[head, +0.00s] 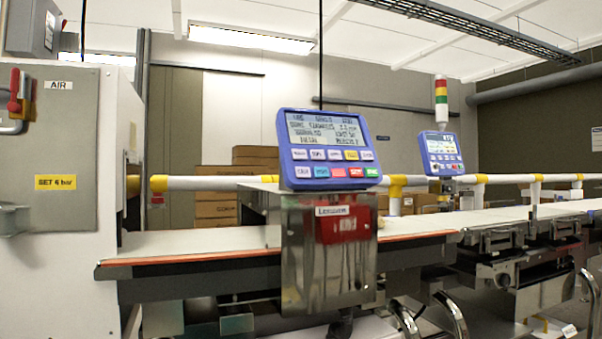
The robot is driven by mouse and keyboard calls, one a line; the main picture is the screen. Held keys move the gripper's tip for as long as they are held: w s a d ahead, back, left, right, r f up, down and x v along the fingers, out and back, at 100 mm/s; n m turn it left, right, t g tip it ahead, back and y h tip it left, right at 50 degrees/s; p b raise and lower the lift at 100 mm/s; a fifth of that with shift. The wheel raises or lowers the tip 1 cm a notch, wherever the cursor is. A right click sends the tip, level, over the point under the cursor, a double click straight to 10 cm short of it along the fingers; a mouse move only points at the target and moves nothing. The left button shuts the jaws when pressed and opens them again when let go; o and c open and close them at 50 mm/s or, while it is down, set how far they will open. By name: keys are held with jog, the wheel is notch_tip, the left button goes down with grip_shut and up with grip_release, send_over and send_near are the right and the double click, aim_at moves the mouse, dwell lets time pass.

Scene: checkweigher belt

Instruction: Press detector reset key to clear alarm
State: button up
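A blue control panel (330,150) with a lit screen and two rows of coloured keys stands on a steel cabinet in the middle. A second blue panel (440,153) stands farther back on the right. A grey panel (36,28) is cut off at the upper left, on top of the white machine (120,120). The key labels are too small to read surely, so I cannot tell which is the detector reset key. My gripper is not in view.
The conveyor belt (190,242) runs from the white machine to the right, behind the steel cabinet (300,250). A white rail with yellow joints (397,180) runs behind it. Curved metal tubes (452,315) stick out low in front.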

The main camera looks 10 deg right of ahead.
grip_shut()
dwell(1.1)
